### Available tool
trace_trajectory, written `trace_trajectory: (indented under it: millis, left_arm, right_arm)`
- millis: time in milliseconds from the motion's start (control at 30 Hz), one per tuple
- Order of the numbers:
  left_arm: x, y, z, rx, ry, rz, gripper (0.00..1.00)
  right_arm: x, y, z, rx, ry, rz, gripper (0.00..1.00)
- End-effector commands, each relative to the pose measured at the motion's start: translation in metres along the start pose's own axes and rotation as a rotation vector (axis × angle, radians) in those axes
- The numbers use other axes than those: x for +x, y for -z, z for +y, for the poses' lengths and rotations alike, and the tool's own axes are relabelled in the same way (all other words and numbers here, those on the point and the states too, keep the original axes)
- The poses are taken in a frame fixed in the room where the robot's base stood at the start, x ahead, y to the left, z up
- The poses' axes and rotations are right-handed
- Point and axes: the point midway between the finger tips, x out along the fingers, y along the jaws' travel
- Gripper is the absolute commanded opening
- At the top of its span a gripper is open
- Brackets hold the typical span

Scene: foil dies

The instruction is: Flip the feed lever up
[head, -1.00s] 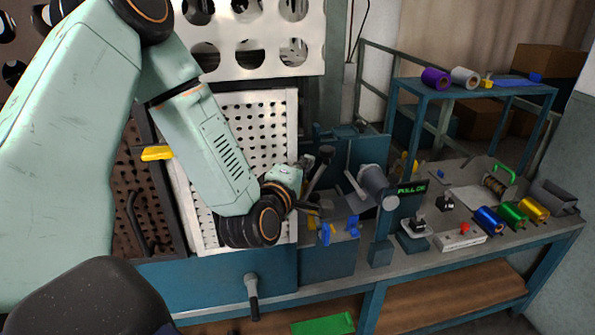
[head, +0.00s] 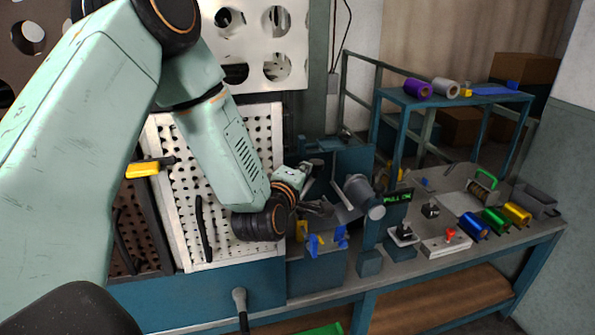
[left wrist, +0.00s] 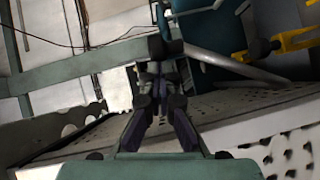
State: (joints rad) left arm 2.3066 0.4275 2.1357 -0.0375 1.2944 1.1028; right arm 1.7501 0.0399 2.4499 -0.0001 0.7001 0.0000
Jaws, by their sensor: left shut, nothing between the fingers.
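My left gripper (head: 322,208) is shut and empty, low over the machine in the middle of the head view. Its dark fingers meet in the left wrist view (left wrist: 160,85). A dark block-like end (left wrist: 165,46) shows just beyond the fingertips there, with a grey rod (left wrist: 232,66) running off to the right; I cannot tell whether the fingers touch it. I cannot tell for sure which part is the feed lever. My right gripper is not in view.
Blue clips (head: 314,243) are below the gripper. A switch box (head: 446,243) and coloured foil rolls (head: 474,226) lie on the right bench. A perforated white panel (head: 185,190) is behind my arm.

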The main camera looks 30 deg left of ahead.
Motion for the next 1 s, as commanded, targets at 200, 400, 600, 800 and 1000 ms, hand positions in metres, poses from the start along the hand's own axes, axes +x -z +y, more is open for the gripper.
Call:
trace_trajectory:
  millis: [200,400,600,800,1000]
  left_arm:
    - [0.015,-0.021,0.000,0.131,0.086,-0.003,0.00]
    - [0.028,-0.038,-0.006,0.243,0.170,-0.001,0.00]
    - [0.034,-0.046,-0.011,0.302,0.216,-0.001,0.00]
    - [0.034,-0.047,-0.012,0.307,0.223,0.000,0.00]
    - [0.034,-0.047,-0.013,0.306,0.223,0.000,0.00]
  right_arm:
    - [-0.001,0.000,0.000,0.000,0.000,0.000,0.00]
    - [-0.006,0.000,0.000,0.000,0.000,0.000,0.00]
    - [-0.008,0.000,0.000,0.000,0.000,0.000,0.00]
    - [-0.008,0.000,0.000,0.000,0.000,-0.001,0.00]
    - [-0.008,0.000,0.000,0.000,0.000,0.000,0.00]
